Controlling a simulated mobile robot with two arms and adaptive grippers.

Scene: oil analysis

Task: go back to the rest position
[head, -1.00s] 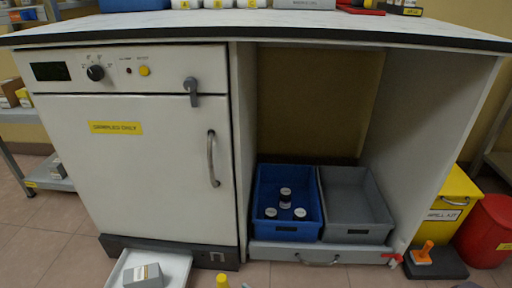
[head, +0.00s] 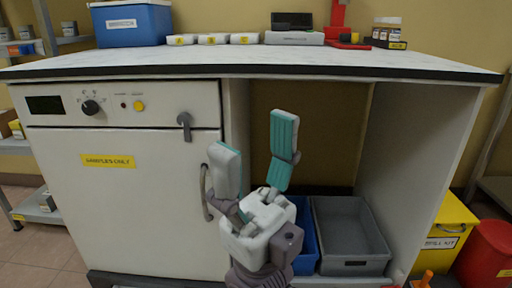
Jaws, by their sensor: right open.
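My right gripper (head: 258,160) stands upright in the middle of the head view, in front of the bench. Its two teal-padded fingers are spread wide, with nothing between them. It hides part of the cabinet door's handle and much of the blue bin (head: 304,240). My left gripper is not in view.
A white cabinet (head: 130,205) labelled "samples only" is shut under the bench top (head: 250,63). A grey bin (head: 350,238) sits beside the blue bin. A yellow spill kit box (head: 448,235) and red container (head: 490,255) stand at right. A blue box (head: 132,24) stands on the bench.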

